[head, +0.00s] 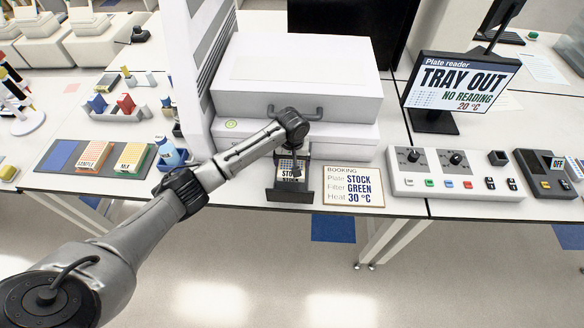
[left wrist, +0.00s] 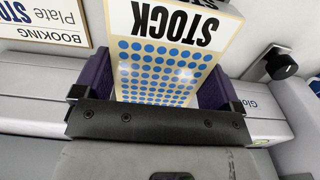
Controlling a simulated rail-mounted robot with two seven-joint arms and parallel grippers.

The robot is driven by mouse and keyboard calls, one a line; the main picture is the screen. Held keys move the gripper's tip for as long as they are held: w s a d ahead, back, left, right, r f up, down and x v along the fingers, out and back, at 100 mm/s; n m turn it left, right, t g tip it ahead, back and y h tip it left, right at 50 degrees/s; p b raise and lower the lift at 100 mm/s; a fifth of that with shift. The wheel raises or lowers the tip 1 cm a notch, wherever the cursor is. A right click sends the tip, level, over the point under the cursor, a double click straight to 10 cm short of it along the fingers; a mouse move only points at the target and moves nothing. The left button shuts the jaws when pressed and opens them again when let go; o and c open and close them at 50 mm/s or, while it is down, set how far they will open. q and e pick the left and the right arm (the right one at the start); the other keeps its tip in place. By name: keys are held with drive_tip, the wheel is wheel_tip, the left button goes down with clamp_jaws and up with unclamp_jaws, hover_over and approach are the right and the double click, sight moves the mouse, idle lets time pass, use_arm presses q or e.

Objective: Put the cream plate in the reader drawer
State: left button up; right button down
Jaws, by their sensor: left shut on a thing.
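The cream plate (left wrist: 165,55) has a "STOCK" label and rows of blue wells. In the left wrist view it lies between the purple fingers of my left gripper (left wrist: 157,85), which is shut on it. In the head view my left gripper (head: 293,163) is at the plate, over the dark reader drawer (head: 292,196), which is out at the front of the white plate reader (head: 298,85). The arm and gripper partly cover the plate. I cannot tell whether the plate rests on the drawer floor or hangs just above it. My right gripper is not in view.
A booking card (head: 353,186) stands right of the drawer. The reader screen (head: 462,83) says "TRAY OUT". A control panel (head: 455,172) is further right. A plate rack (head: 97,158) with an empty blue place and a blue bottle (head: 170,152) stand left.

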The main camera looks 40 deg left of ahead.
use_arm(q)
drive_tip(key=shift+f, duration=2.05)
drive_tip(key=shift+f, duration=0.1)
drive_tip(key=o, duration=0.8)
drive_tip(key=shift+c, duration=0.2)
drive_tip(key=shift+a, duration=0.1)
wheel_tip(320, 180, up, 12)
drive_tip(key=shift+r, duration=0.1)
